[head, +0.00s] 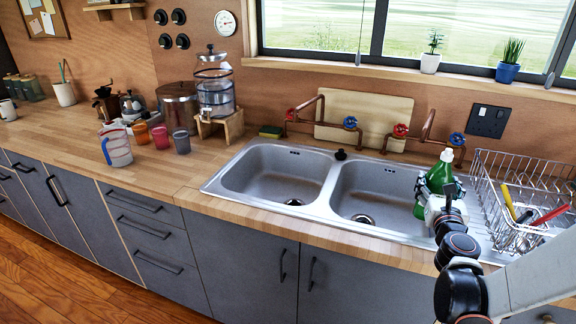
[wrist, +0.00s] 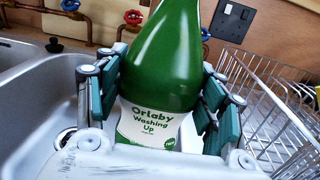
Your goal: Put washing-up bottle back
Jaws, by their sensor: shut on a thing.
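The green washing-up bottle (head: 440,176) with a white cap stands upright at the right edge of the right sink basin in the head view. In the wrist view the bottle (wrist: 163,65) shows its white "Orlaby Washing Up" label. My gripper (head: 436,206) is shut on the bottle, with one finger pad on each side of it in the wrist view (wrist: 163,105). The bottle's base is hidden behind my gripper, so I cannot tell whether it touches the surface.
The double sink (head: 262,163) lies left of the bottle. A wire dish rack (head: 520,195) with utensils stands close on the right. Copper pipes with red and blue taps (head: 457,139) run behind. A sponge (head: 270,131) lies behind the left basin. The counter (head: 190,170) farther left has free room.

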